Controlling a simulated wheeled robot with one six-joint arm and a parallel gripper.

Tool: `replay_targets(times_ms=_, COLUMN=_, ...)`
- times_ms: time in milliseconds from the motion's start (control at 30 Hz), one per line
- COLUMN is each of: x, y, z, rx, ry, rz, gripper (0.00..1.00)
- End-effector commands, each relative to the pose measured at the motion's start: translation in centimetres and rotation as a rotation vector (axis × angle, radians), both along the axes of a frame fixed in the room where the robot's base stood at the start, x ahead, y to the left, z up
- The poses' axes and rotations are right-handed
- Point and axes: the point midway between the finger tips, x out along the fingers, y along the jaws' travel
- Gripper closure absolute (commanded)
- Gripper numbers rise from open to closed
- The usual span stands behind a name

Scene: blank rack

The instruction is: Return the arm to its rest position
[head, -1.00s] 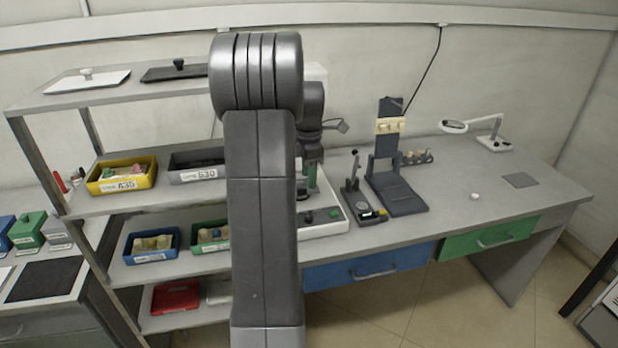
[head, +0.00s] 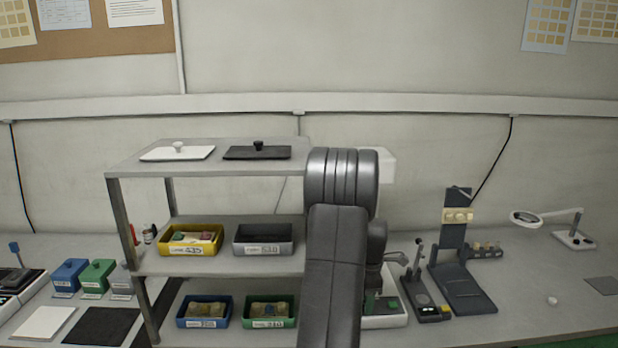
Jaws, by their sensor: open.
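My arm (head: 335,255) rises from the bottom edge in the head view, a thick grey column with a rounded ribbed joint at its top. It is folded, with a darker wrist part (head: 376,243) showing just behind its right side.
A grey rack (head: 125,168) stands left of my arm, holding yellow (head: 190,251), grey (head: 263,249), blue (head: 204,322) and green (head: 269,322) bins. A white device (head: 388,315) sits close behind my arm. A dark stand (head: 468,288) and magnifier lamp (head: 573,239) are right.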

Motion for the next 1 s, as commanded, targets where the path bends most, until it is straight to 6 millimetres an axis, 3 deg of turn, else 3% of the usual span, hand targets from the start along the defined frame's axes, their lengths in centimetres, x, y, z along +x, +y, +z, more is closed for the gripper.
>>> replay_targets(times_ms=167, x=0.0, y=0.0, z=-1.2, rx=0.000, ry=0.000, rz=0.000, gripper=0.53)
replay_targets(times_ms=633, x=0.0, y=0.0, z=-0.8, rx=0.000, ry=-0.001, rz=-0.006, gripper=0.53)
replay_targets(times_ms=767, x=0.1, y=0.0, z=0.7, rx=-0.001, ry=-0.004, rz=0.001, gripper=0.53)
replay_targets(times_ms=1000, x=0.1, y=0.0, z=5.4, rx=-0.001, ry=-0.005, rz=0.000, gripper=0.53)
